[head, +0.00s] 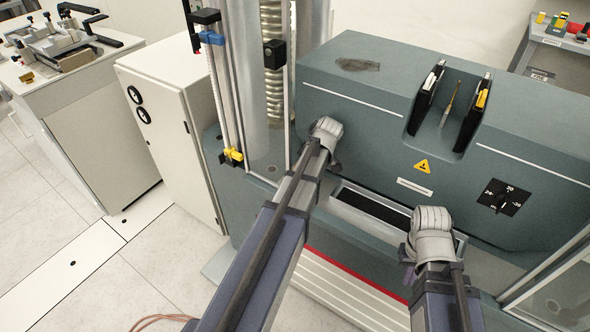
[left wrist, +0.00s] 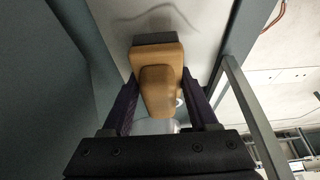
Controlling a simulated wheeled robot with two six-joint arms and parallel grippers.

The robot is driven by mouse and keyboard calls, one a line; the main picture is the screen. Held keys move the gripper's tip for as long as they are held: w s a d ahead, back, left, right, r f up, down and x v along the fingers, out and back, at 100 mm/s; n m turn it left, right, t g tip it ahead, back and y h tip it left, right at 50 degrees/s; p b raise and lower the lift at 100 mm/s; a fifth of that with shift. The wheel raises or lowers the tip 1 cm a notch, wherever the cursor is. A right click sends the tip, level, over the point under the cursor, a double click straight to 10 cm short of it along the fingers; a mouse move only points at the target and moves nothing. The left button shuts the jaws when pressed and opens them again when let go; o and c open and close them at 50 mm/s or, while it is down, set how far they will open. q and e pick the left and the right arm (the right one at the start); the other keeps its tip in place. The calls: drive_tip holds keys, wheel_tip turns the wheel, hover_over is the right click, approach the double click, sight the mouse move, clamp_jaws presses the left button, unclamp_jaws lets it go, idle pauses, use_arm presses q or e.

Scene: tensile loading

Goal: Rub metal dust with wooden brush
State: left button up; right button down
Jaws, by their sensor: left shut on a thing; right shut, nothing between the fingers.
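A dark grey smudge, looking like the metal dust (head: 358,65), lies on top of the grey-green machine near its left end. The wooden brush (left wrist: 160,78) shows in the left wrist view, with a tan wooden body and a dark block at its far end. My left gripper (left wrist: 160,95) is shut on the brush, with one purple finger on each side. In the head view my left arm reaches the machine's front left, below the smudge; its fingers and the brush are hidden there. My right gripper (head: 431,222) is at the machine's front right, shut and empty, its fingertips not clearly visible.
The machine (head: 340,115) has a slot holding a thin tool (head: 450,103) between two black holders, and a dial (head: 500,198). A clear-walled column (head: 275,80) stands at its left. A white cabinet (head: 165,120) stands further left. The machine's top right is clear.

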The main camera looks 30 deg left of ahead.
use_arm(q)
drive_tip(key=shift+d, duration=0.2)
drive_tip(key=shift+s+d, duration=0.2)
drive_tip(key=shift+d, duration=1.45)
drive_tip(key=shift+s+d, duration=0.1)
drive_tip(key=shift+d, duration=1.7)
drive_tip(key=shift+f, duration=0.15)
drive_tip(key=shift+c, duration=0.6)
drive_tip(key=shift+a, duration=1.9)
drive_tip(key=shift+w+a, duration=0.15)
drive_tip(key=shift+a, duration=0.7)
drive_tip(key=shift+w+a, duration=0.1)
drive_tip(key=shift+a, duration=0.75)
